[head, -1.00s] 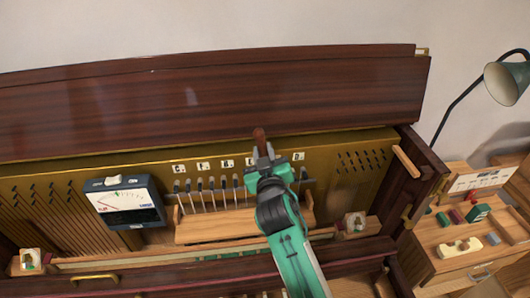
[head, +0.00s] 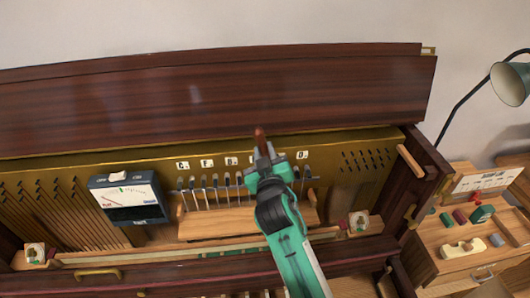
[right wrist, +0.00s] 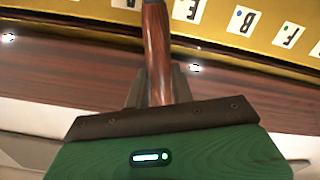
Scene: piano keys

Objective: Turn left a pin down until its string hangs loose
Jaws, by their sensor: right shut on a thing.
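My right gripper (head: 262,152) is shut on a reddish-brown wooden handle (head: 260,135) in front of the gold plate (head: 345,150). In the right wrist view the handle (right wrist: 157,50) stands upright between the fingers. Several thin upright pins (head: 215,190) with dark tops stand in a row under lettered white labels (head: 206,164). My gripper and arm hide part of this row, so I cannot tell whether the handle's tool sits on a pin. The strings at the pins are too small to judge. My left gripper is not in view.
A dial meter (head: 125,200) stands left of the pins. A wooden block (head: 225,225) runs below them. The dark raised lid (head: 200,95) is behind. A wooden side table (head: 455,265) with small items and a lamp (head: 510,82) are at the right.

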